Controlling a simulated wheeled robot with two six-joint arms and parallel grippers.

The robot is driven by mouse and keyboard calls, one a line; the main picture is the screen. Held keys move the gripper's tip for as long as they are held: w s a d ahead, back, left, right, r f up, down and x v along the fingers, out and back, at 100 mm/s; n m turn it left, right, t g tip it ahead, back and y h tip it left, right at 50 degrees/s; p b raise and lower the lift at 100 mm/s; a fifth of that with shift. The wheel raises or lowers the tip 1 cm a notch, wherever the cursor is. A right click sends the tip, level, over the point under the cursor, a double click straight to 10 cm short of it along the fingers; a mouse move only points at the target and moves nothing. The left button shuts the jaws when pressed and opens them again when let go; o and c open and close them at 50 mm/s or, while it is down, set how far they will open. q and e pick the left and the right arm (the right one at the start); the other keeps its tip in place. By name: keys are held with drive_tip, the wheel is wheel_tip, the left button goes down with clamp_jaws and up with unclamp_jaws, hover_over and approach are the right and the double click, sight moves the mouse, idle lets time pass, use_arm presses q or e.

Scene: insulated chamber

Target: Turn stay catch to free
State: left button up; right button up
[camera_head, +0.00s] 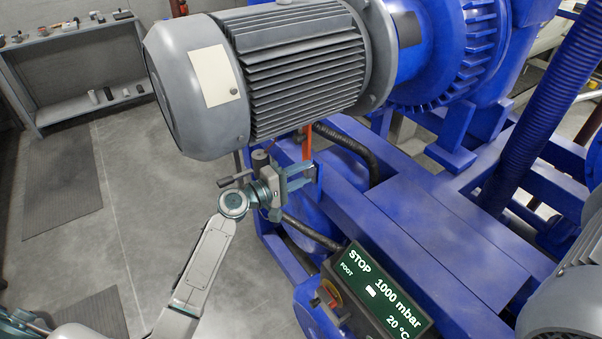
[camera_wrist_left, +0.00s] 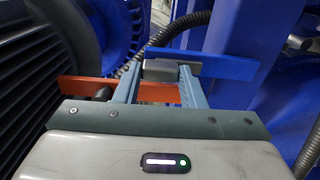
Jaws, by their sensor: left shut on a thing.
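My left gripper (camera_head: 301,174) is below the grey motor, at the blue frame. In the left wrist view its two blue-grey fingers (camera_wrist_left: 158,77) are shut on a small grey block (camera_wrist_left: 160,69), which looks like the stay catch. The block sits at a blue bar (camera_wrist_left: 218,66). An orange bar (camera_wrist_left: 80,89) crosses nearer the wrist, behind the fingers; it shows upright under the motor in the head view (camera_head: 307,143). Which setting the catch is in cannot be told. My right gripper is not in view.
The ribbed grey motor (camera_head: 300,70) hangs close above the gripper. A control box with a green display (camera_head: 378,290) reading STOP, 1000 mbar, 20 °C stands below right. A blue corrugated hose (camera_head: 535,125) rises at right. Grey floor (camera_head: 145,190) is open at left, before a shelf (camera_head: 80,108).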

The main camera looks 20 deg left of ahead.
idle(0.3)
use_arm(q)
drive_tip(key=o, duration=1)
drive_tip(key=b+v, duration=0.3)
drive_tip(key=v, duration=0.7)
drive_tip(key=shift+s+a+b, duration=0.3)
drive_tip(key=shift+b, duration=0.1)
